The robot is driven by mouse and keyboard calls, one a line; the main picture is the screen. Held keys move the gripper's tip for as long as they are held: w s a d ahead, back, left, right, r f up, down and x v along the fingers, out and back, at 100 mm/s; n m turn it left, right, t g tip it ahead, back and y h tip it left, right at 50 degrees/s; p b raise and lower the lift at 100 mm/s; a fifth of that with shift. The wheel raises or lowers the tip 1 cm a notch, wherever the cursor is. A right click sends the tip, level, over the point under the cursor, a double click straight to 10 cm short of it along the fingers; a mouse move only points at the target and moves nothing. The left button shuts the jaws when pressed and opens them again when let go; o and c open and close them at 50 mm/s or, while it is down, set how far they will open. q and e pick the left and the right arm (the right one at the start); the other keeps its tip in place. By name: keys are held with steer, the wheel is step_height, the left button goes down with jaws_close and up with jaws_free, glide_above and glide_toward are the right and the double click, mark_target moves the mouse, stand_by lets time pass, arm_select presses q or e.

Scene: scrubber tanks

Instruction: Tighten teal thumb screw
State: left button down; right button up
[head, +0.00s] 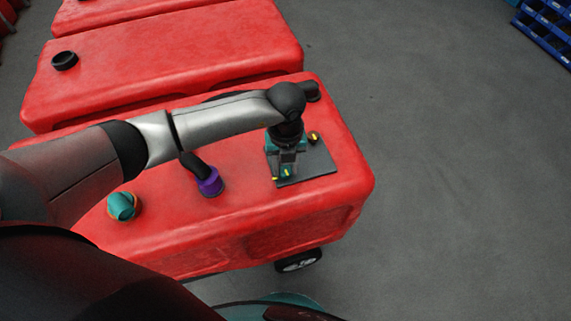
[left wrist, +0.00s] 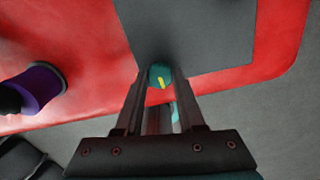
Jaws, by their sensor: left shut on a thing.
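The teal thumb screw (head: 287,174) with a yellow mark sits at the near edge of a dark grey plate (head: 318,166) on the red tank (head: 240,209). In the left wrist view the teal screw head (left wrist: 160,76) lies between my fingertips at the edge of the grey plate (left wrist: 195,35). My left gripper (head: 286,170) points down from above and is shut on the screw. The fingers hide part of the screw in the head view. My right gripper is not in view.
A purple cap (head: 211,182) with a dark hose stands left of the plate, and a teal and orange cap (head: 123,206) is farther left. A brownish knob with a yellow mark (head: 314,137) is at the plate's far side. More red tanks (head: 170,58) stand behind. Grey floor (head: 450,180) lies open at right.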

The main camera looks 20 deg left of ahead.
arm_select(q)
steer(key=shift+m, duration=0.4)
steer(key=m, duration=0.3)
steer(key=shift+w+m+b, duration=0.1)
steer(key=shift+m+b, duration=0.2)
steer(key=shift+b, duration=0.05)
steer(key=m, duration=0.3)
steer(key=shift+m+b, duration=0.4)
steer(key=m+b, duration=0.1)
steer(key=m, duration=0.2)
steer(key=m+b, duration=0.1)
steer(key=m, duration=0.3)
steer(key=shift+m+b, duration=0.7)
steer(key=shift+m, duration=0.4)
steer(key=shift+w+r+m, duration=0.1)
steer(key=shift+m, duration=0.5)
steer(key=shift+m+b, duration=0.3)
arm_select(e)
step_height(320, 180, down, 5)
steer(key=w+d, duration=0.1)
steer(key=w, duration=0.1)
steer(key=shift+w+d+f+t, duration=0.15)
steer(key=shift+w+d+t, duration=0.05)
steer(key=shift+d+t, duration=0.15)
